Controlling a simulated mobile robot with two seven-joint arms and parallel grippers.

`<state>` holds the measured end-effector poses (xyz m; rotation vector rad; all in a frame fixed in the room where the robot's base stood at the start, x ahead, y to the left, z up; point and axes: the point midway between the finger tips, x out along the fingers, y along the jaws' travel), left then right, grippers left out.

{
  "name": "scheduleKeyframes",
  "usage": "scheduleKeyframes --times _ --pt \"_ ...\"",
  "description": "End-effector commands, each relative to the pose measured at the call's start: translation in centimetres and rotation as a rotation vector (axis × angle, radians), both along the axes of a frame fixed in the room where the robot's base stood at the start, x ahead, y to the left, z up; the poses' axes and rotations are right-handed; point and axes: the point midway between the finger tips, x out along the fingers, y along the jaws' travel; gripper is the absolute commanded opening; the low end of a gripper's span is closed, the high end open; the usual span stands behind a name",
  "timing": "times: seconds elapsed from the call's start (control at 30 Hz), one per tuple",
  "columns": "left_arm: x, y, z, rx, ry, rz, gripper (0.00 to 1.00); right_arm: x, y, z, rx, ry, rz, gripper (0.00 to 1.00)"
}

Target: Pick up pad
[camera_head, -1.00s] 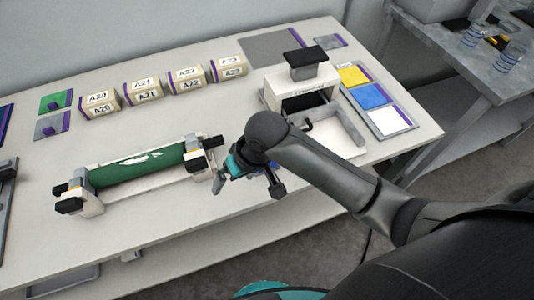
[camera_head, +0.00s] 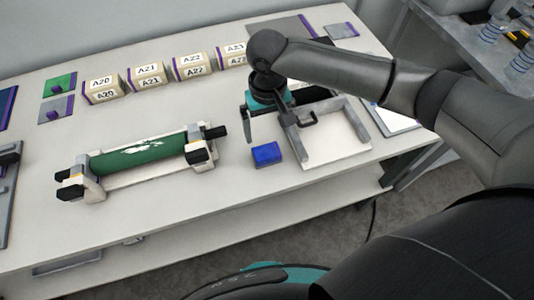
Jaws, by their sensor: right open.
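A small blue block (camera_head: 267,153), the likeliest pad, lies on the white table between the green roller and the white tray-like frame. Two small plates, one green (camera_head: 58,85) and one grey (camera_head: 56,109), lie at the back left, each with a small raised piece; I cannot rule these out as pads. My right gripper (camera_head: 270,130) points down, open, just behind the blue block in the picture. Its left finger shows clearly; the other side is partly lost against the frame. I see nothing between the fingers. My left gripper is not in view.
The green roller (camera_head: 140,155) lies in its cradle at left. Labelled boxes (camera_head: 145,74) stand in a row behind. The white frame (camera_head: 335,138) with a dark handle is right of the gripper. A white card (camera_head: 398,118) lies farther right. The table's front strip is clear.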

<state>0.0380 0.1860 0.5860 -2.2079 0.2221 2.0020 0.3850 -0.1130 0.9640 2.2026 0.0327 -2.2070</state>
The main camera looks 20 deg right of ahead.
Motion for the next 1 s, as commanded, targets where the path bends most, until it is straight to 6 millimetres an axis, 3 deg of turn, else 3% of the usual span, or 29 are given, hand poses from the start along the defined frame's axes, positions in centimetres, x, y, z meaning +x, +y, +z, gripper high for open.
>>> scheduleKeyframes --times 0.03,0.2,0.47,0.7,1.0 --pt "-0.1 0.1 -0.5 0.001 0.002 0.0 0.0 0.0 0.0 -1.4 -0.001 0.002 0.0 1.0" --pt "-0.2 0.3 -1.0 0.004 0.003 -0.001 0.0 0.0 0.1 -4.3 0.0 0.001 0.002 1.0" --pt "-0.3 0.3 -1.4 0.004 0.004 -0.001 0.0 0.1 0.1 -6.1 0.001 -0.001 0.002 1.0" --pt "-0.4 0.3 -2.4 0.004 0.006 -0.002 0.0 0.1 0.2 -9.7 0.001 -0.001 0.003 1.0" --pt "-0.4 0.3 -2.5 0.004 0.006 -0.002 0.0 0.2 0.2 -10.5 0.001 -0.003 0.003 1.0"
